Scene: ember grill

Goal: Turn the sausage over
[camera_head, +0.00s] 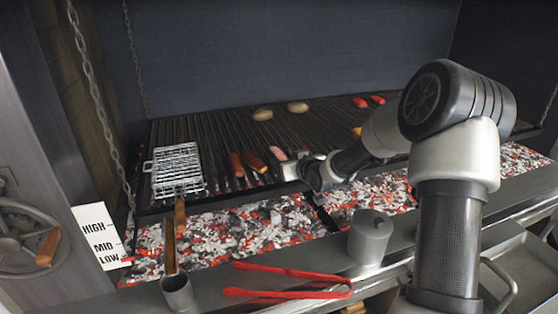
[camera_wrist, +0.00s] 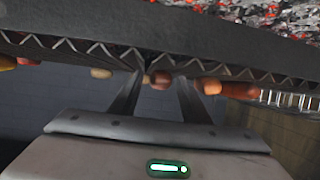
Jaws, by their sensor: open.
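A pale pink sausage (camera_head: 278,153) lies on the grill bars just beyond my gripper (camera_head: 285,163). Two browner sausages, (camera_head: 236,165) and (camera_head: 255,162), lie to its left. In the wrist view, which looks upside down, my gripper (camera_wrist: 158,95) has its two fingers apart with nothing held. The end of the pink sausage (camera_wrist: 160,80) shows in the gap between them, and the browner ones (camera_wrist: 208,86) (camera_wrist: 240,90) are to the right. I cannot tell whether the fingers touch the grill or reach beside the sausage. The sausage's underside is hidden.
A wire basket (camera_head: 177,166) stands on the grill at left. Pale round items (camera_head: 298,107) and red ones (camera_head: 377,99) lie farther back. Hot coals (camera_head: 240,229) glow below. Red tongs (camera_head: 290,294), a lidded grey pot (camera_head: 370,238) and a cup (camera_head: 177,293) occupy the front ledge.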

